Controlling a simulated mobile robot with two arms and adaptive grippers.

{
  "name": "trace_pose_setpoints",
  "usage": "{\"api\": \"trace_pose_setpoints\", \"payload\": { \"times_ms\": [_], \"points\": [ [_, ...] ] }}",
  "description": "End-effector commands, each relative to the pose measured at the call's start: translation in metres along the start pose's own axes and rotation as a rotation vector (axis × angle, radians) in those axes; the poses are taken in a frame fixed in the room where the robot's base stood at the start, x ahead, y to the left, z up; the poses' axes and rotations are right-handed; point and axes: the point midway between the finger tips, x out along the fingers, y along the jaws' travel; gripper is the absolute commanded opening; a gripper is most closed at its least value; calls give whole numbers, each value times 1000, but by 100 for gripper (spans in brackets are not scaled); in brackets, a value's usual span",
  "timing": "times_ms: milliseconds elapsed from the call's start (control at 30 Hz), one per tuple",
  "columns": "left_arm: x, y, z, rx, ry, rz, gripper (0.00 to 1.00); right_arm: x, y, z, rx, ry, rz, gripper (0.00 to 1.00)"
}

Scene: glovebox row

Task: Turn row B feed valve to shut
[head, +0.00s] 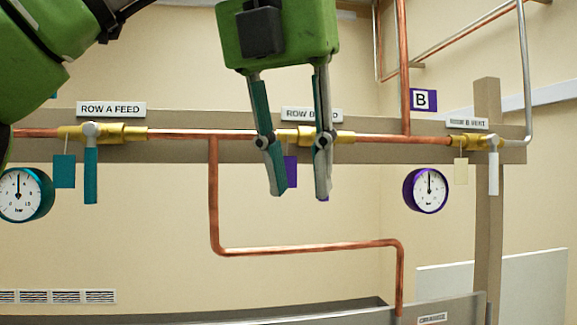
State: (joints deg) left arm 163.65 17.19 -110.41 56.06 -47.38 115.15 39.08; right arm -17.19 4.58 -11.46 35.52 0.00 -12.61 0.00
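The row B feed valve (345,137) is a brass body on the horizontal copper pipe, under a label (296,114) that is partly covered. Its handle is mostly hidden behind my gripper; a purple edge shows low by the right finger. A purple tag (291,170) hangs beside it. My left gripper (299,194) comes down from above in front of this valve. Its two fingers point down and stand apart, with wall showing between the tips. I cannot tell whether a finger touches the handle. My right gripper is not in view.
The row A feed valve (105,133) with a teal handle (91,176) is at left. The row B vent valve (470,141) with a white handle (493,173) is at right. Gauges (427,190) hang below the pipe. A bent copper pipe (310,248) runs below the gripper.

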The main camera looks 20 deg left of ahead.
Motion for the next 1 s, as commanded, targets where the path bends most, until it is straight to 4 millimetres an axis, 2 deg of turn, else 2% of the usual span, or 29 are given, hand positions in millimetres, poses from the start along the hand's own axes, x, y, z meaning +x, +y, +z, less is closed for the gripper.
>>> {"api": "trace_pose_setpoints", "payload": {
  "times_ms": [100,300,1000],
  "points": [
    [-7,0,-16,1,-2,0,27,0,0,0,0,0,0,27],
    [-11,-1,-27,0,1,1,27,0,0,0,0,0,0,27],
    [-11,-1,-27,0,1,0,27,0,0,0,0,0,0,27]
  ]
}}
